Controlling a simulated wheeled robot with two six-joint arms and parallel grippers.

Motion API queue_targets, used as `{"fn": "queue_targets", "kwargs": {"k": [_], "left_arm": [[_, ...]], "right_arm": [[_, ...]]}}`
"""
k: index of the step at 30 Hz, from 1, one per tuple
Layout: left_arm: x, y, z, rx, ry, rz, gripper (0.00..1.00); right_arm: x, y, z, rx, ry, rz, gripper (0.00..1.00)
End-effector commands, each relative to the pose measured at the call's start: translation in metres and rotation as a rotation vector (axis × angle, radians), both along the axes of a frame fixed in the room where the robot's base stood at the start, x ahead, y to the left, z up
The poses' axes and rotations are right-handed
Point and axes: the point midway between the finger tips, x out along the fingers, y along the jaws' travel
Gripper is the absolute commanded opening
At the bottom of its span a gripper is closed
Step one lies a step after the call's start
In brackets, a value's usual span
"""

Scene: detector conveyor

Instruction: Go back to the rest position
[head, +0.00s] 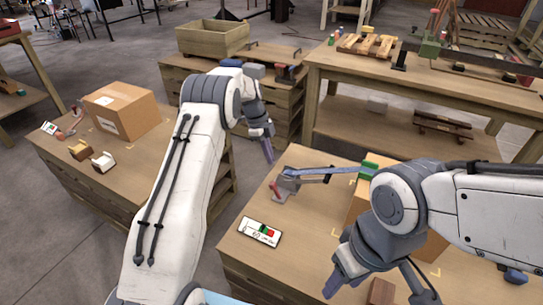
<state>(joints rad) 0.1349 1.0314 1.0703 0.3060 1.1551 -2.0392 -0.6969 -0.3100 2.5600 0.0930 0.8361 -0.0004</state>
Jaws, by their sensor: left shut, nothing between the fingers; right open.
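My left arm reaches forward across the gap between two tables. My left gripper (268,150) points down near the gap, shut, with nothing seen in it. My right arm comes in from the right edge. My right gripper (385,290) hangs low over the right table (290,236), with its fingers spread apart. A small brown block (381,291) shows between or behind these fingers; I cannot tell whether they touch it. A cardboard box (357,208) behind my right gripper is partly hidden by it.
A closed cardboard box (122,110) stands on the left table (75,172). A grey lever tool (290,182) and a label card (260,232) lie on the right table. A wooden crate (212,38) and a long workbench (430,85) stand behind. Floor shows between the tables.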

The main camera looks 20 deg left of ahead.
Motion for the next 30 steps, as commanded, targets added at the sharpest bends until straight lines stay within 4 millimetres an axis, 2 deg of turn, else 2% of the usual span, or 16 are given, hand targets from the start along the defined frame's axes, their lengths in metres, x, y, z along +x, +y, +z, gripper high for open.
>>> {"fn": "queue_targets", "kwargs": {"k": [5,8,11,13,17,21,25,27,30], "left_arm": [[0.0,-0.001,0.0,0.0,0.0,0.001,0.0],[-0.004,-0.012,0.009,0.008,0.009,0.019,0.0],[-0.018,-0.041,0.033,0.032,0.031,0.082,0.0],[-0.038,-0.07,0.057,0.057,0.055,0.155,0.0],[-0.096,-0.124,0.099,0.112,0.096,0.326,0.0],[-0.173,-0.163,0.133,0.16,0.124,0.519,0.0],[-0.249,-0.178,0.15,0.192,0.14,0.693,0.0],[-0.284,-0.179,0.153,0.202,0.143,0.775,0.0],[-0.325,-0.176,0.153,0.208,0.148,0.874,0.0]], "right_arm": [[0.0,0.0,0.0,0.0,0.0,0.0,0.5],[0.0,0.0,0.0,0.0,0.0,0.0,0.5],[0.0,0.0,0.0,0.0,0.0,0.0,0.5],[0.0,0.0,0.0,0.0,0.0,0.0,0.5],[0.0,0.0,0.0,0.0,0.0,0.0,0.5],[0.0,0.0,0.0,0.0,0.0,0.0,0.5],[0.0,0.0,0.0,0.0,0.0,0.0,0.5],[0.0,0.0,0.0,0.0,0.0,0.0,0.5],[0.0,0.0,0.0,0.0,0.0,0.0,0.5]]}}
